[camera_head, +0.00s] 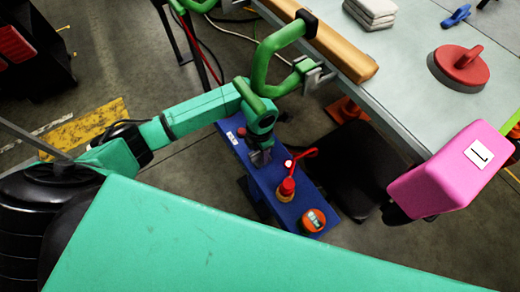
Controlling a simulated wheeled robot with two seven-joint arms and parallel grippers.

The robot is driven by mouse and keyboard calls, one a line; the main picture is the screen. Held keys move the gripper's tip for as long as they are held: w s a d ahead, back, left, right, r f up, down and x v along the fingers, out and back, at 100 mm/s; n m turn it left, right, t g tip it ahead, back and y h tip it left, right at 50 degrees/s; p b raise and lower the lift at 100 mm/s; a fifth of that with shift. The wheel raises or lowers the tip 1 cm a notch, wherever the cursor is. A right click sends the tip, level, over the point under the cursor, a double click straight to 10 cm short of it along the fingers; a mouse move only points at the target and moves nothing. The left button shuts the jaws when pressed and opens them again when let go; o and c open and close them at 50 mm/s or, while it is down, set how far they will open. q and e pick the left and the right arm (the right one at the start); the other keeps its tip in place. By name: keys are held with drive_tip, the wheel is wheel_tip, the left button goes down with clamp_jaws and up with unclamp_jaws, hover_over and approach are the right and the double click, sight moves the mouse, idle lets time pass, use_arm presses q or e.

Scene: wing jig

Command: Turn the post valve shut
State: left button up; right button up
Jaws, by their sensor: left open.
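The post valve has a red lever handle (302,157) rising at a slant from a red knob-like stem (287,187) with a yellowish base. It stands on a narrow blue panel (268,182) in the middle of the view. My left gripper (260,158) reaches down from my green arm over the upper part of this panel. It is open, to the left of the red lever and apart from it as far as I can see. Its fingers are small and dark here, with nothing seen between them. My right gripper is not in view.
A round orange-red gauge (313,220) sits at the panel's near end. A grey table (408,62) with a wooden bar (340,52) along its edge lies at upper right. A pink block (435,178) is at right.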

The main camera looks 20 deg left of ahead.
use_arm(q)
clamp_jaws()
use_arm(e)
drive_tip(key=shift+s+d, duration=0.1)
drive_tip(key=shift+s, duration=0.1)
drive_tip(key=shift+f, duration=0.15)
use_arm(q)
drive_tip(key=shift+w+f+m+b, duration=0.1)
drive_tip(key=shift+f+m+b, duration=0.05)
drive_tip(key=shift+m+b, duration=1.2)
drive_tip(key=m+b, duration=1.1)
drive_tip(key=shift+m+b, duration=0.3)
drive_tip(key=shift+m, duration=0.05)
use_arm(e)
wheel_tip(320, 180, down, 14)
use_arm(q)
drive_tip(key=shift+m+b, duration=0.35)
drive_tip(key=shift+m, duration=0.05)
drive_tip(key=shift+m+b, duration=0.8)
drive_tip(key=shift+m, duration=0.1)
drive_tip(key=shift+r+m+b, duration=0.25)
drive_tip(key=shift+m+b, duration=0.15)
drive_tip(key=shift+m, duration=0.1)
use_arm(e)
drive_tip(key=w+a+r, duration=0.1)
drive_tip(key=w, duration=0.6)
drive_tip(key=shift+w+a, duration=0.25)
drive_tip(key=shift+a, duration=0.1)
